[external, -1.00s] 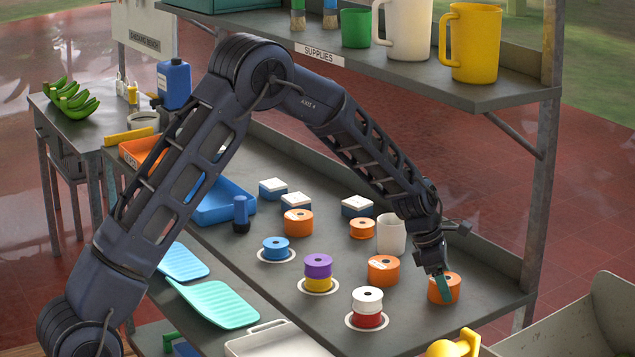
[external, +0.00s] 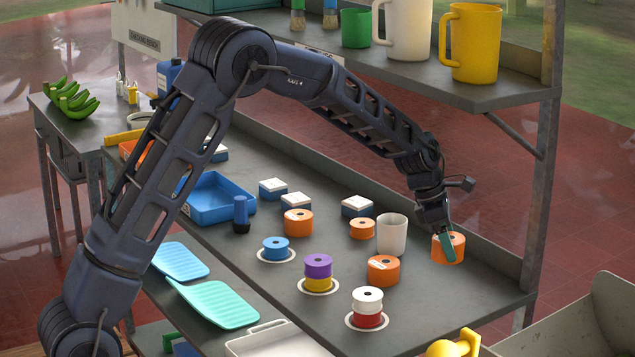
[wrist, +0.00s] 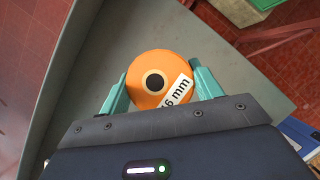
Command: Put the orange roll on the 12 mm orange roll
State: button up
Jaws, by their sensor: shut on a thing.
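My gripper (external: 447,236) is shut on an orange roll (external: 450,250), held up above the right end of the bench. In the wrist view the held orange roll (wrist: 158,72) sits between the teal fingers, with a dark centre hole and a white label whose visible part ends in "6 mm". Three other orange rolls stand on the bench: one front right (external: 383,270), a smaller one (external: 362,229) behind it, and one farther left (external: 298,223). Their label text is too small to read, so I cannot tell which is 12 mm.
A white cup (external: 391,235) stands left of my gripper. In front are a blue roll (external: 276,247), a purple roll (external: 318,264) on a yellow one, and a white roll (external: 367,298) on a red one. The supplies shelf (external: 480,92) overhangs the back.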

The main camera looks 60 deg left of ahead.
jog(key=a+r+n+y, duration=0.15)
jog(key=a+n, duration=0.25)
jog(key=a, duration=1.7)
notch_tip(320, 180, up, 2)
jog(key=r+n+t+y, duration=0.1)
jog(key=n+y, duration=0.1)
jog(key=n, duration=0.2)
send_over(304, 213)
jog(key=s, duration=0.2)
jog(key=shift+h, duration=0.25)
notch_tip(304, 213, down, 10)
jog(key=shift+w+d+r, duration=0.1)
jog(key=shift+w+r, duration=0.05)
jog(key=shift+r, duration=0.1)
jog(key=shift+f, duration=0.1)
jog(key=o, duration=1.1)
jog(key=shift+c, duration=0.2)
jog(key=v, duration=1.2)
